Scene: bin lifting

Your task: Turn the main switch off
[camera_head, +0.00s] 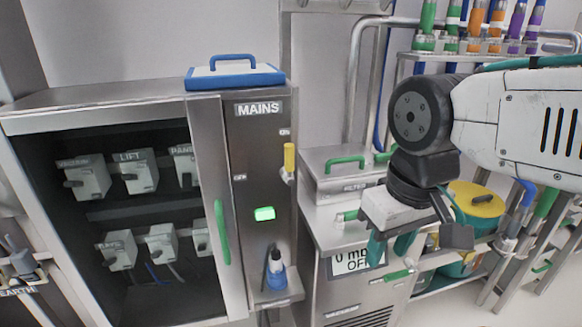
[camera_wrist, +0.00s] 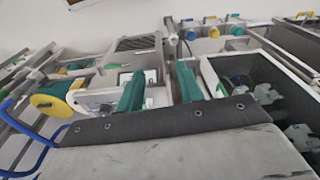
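The grey MAINS panel (camera_head: 258,108) stands upright on the right side of the steel cabinet. A yellow switch handle (camera_head: 289,160) points up on its right side, close to a small label above it. A second small label is to its left. A green light (camera_head: 264,213) is lit below. I cannot make out the yellow handle in the wrist view.
The cabinet's dark open front (camera_head: 140,210) holds several grey switch boxes. A green door handle (camera_head: 222,232) stands out beside the panel. A blue-handled lid (camera_head: 235,77) lies on top. The filter unit (camera_head: 340,175) has green handles.

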